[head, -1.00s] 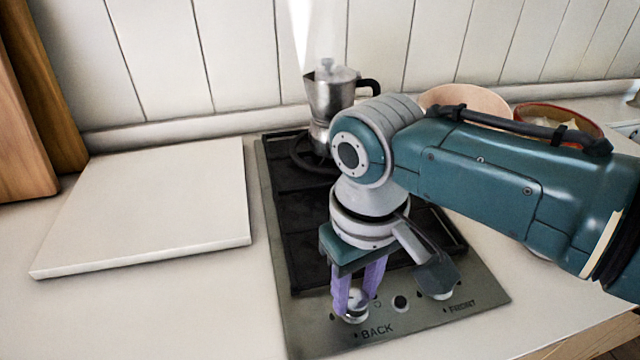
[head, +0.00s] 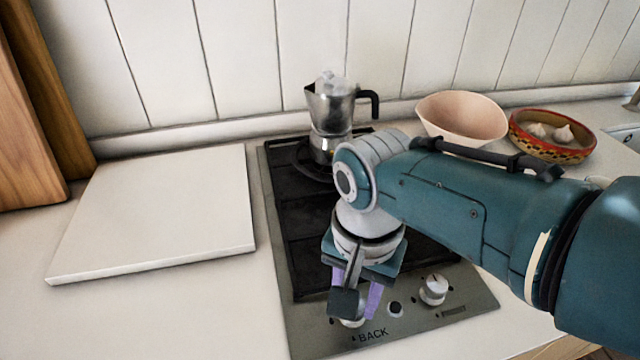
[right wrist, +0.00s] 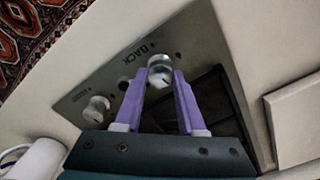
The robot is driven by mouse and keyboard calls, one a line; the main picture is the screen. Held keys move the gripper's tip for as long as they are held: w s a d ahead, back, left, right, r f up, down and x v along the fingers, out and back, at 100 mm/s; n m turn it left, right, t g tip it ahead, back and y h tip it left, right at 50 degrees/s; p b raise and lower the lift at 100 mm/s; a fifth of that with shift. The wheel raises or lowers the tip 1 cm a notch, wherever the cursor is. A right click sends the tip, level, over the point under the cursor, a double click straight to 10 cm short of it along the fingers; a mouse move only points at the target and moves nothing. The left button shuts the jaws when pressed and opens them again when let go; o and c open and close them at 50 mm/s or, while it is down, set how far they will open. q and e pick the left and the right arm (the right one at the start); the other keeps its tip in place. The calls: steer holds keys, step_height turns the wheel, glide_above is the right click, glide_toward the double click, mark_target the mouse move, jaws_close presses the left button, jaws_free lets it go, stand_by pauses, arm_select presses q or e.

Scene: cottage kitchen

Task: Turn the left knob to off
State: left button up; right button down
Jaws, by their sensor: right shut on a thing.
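The left knob (head: 352,323) is the silver one beside the word BACK on the front panel of the gas hob (head: 305,325). My right gripper (head: 358,312) reaches down over it with purple fingers, and a wrist part hides most of the knob in the head view. In the right wrist view, the left knob (right wrist: 160,64) sits between the tips of my right gripper (right wrist: 161,78), which is shut on it. The right knob (head: 433,289) stands free on the panel. My left gripper is not in view.
A moka pot (head: 331,108) stands on the back burner. A pink bowl (head: 462,118) and a patterned bowl with garlic (head: 550,146) are at the back right. A white board (head: 155,212) lies left of the hob. My right arm covers the hob's right side.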

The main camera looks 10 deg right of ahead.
steer(key=shift+m, duration=1.5)
steer(key=shift+d, duration=0.1)
steer(key=c, duration=0.5)
jaws_free()
step_height(320, 180, up, 10)
steer(key=p, duration=0.6)
